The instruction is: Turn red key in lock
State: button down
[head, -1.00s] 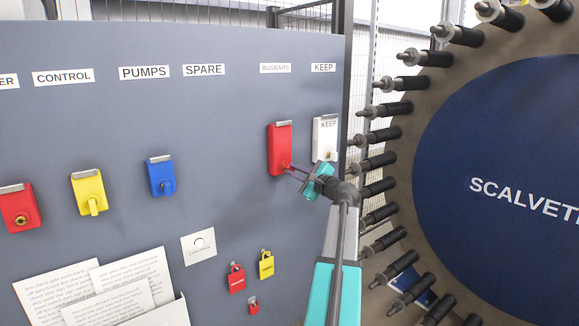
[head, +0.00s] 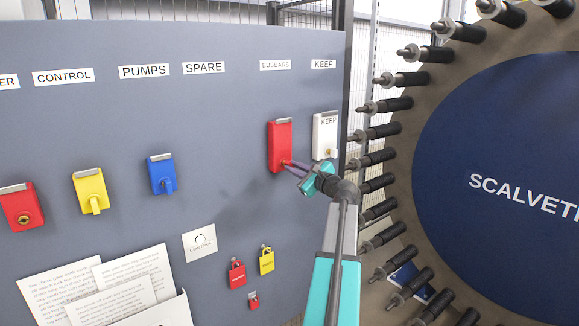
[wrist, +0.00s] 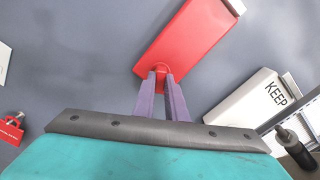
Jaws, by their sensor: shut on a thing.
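The red lock box (head: 280,146) hangs on the grey panel under the BUSBARS label. It also shows in the wrist view (wrist: 190,38). My gripper (head: 287,164) is at its lower end. In the wrist view its two purple fingers (wrist: 162,76) are closed on a small red key (wrist: 162,69) at the lock's lower face. The fingers cover most of the key, so its exact angle is hard to tell.
The white KEEP lock box (head: 325,136) stands close to the right. A red lock (head: 21,207), a yellow lock (head: 90,191) and a blue lock (head: 162,174) hang further left. Small padlocks (head: 237,274) hang below. The round stack with protruding bolts (head: 376,158) is at the right.

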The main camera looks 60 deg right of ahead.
jog(key=shift+r+m, duration=0.1)
jog(key=shift+m, duration=3)
jog(key=c, duration=1.7)
grip_release()
jog(key=shift+w, duration=0.1)
